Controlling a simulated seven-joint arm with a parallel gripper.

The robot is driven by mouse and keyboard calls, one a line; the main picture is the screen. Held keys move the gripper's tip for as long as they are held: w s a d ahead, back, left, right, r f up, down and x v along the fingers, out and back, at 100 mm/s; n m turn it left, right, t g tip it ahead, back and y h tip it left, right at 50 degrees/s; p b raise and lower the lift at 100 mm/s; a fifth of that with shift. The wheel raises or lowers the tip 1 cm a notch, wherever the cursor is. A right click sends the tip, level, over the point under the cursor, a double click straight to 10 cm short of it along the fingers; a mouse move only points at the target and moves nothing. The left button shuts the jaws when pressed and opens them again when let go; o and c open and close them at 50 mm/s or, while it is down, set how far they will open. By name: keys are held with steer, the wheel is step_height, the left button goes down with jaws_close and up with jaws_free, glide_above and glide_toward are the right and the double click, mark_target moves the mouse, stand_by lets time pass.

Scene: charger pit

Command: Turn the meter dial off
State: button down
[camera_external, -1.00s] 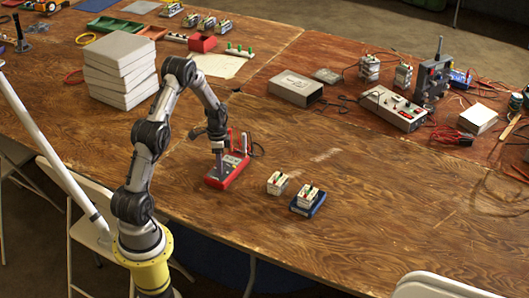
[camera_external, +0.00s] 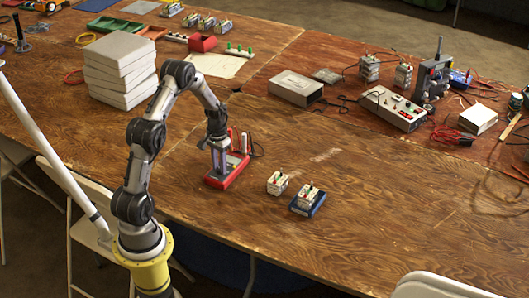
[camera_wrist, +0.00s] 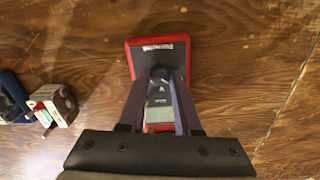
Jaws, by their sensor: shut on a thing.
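The red meter (camera_external: 229,172) lies on the wooden table in front of my arm. In the wrist view the meter (camera_wrist: 160,56) shows its red case, a dark face and a pale display (camera_wrist: 159,115) near my palm. My gripper (camera_external: 220,172) is over the meter, pointing down. In the wrist view my gripper (camera_wrist: 159,76) has its two fingers on either side of the dark round dial (camera_wrist: 159,75), shut on it. The fingers hide the sides of the dial, and I cannot read its setting.
Two small white blocks stand right of the meter, one bare (camera_external: 277,184) and one on a blue base (camera_external: 309,202). A stack of pale slabs (camera_external: 121,68) stands at the back left. The front right of the table is clear.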

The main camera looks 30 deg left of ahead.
steer(key=shift+n, duration=1.1)
steer(key=c, duration=0.6)
jaws_free()
step_height(320, 180, up, 14)
